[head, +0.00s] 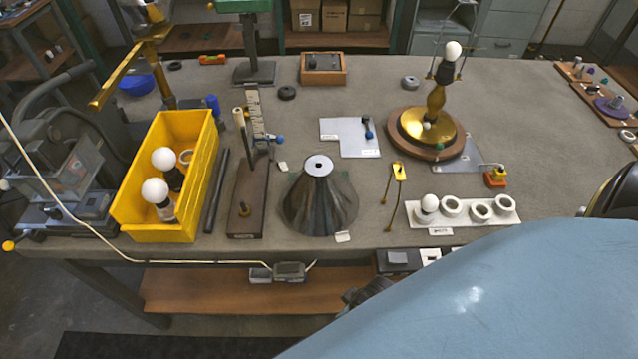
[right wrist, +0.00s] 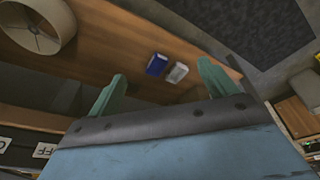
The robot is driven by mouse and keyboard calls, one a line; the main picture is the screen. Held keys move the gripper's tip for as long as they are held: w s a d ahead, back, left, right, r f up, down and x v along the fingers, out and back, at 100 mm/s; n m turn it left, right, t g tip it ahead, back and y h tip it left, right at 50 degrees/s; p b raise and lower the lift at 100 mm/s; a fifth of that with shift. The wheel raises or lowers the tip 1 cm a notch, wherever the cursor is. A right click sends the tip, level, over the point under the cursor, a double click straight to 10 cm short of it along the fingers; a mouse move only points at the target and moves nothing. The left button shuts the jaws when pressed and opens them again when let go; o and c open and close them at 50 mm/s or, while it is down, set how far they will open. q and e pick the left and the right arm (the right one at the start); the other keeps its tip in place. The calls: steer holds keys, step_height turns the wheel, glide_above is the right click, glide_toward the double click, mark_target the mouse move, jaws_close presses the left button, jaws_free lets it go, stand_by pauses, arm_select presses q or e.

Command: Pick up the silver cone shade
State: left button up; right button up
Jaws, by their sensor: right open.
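The silver cone shade (head: 318,205), dark metallic with a pale round top, stands upright, wide end down, near the front edge of the workbench in the head view. My right gripper (right wrist: 160,85) shows in the right wrist view with its two green fingers wide apart and nothing between them. It is below the bench top, facing the wooden lower shelf, clear of the shade. In the head view my blue right arm covers the lower right, and the gripper's fingers cannot be made out. The shade is not in the right wrist view. My left gripper is in neither view.
A dark-based stand (head: 248,205) is close left of the shade, beside a yellow bin (head: 127,205) of bulbs. A white socket strip (head: 408,214) and brass lamp (head: 436,100) are to the right. The lower shelf (right wrist: 135,40) holds a beige drum shade (right wrist: 38,38).

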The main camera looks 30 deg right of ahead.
step_height(320, 180, up, 7)
steer(key=w+t+p, duration=0.1)
steer(key=w, duration=0.2)
steer(key=m+t+h+p, duration=0.2)
steer(key=m+t, duration=0.2)
steer(key=t, duration=0.5)
glide_toward(316, 160)
steer(key=shift+t, duration=0.3)
steer(key=w+f, duration=0.1)
steer(key=w, duration=0.1)
steer(key=w+f, duration=0.1)
steer(key=f, duration=0.1)
steer(key=shift+w, duration=0.35)
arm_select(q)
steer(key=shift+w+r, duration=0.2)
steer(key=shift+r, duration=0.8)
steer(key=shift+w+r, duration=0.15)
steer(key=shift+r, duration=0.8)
arm_select(e)
steer(key=shift+d+x, duration=0.2)
steer(key=shift+x, duration=2.75)
steer(key=shift+s, duration=0.1)
steer(key=shift+c, duration=0.4)
steer(key=c, duration=1.5)
steer(key=shift+c, duration=0.2)
